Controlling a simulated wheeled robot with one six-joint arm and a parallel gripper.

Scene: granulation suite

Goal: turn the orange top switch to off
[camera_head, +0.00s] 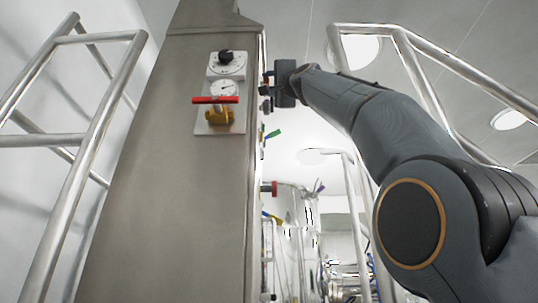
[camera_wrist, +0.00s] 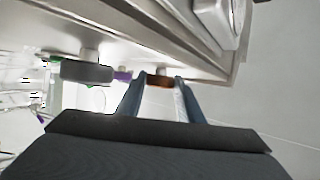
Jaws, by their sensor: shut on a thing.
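In the head view my gripper (camera_head: 268,88) is at the right edge of the cabinet (camera_head: 187,180), high up. The switch is not clear there, because the side face is seen almost edge-on. I cannot tell which position the switch points to.
The cabinet front carries a plate with a dial, a gauge (camera_head: 223,89) and a red-handled valve (camera_head: 216,100). Metal rails (camera_head: 75,170) stand on both sides.

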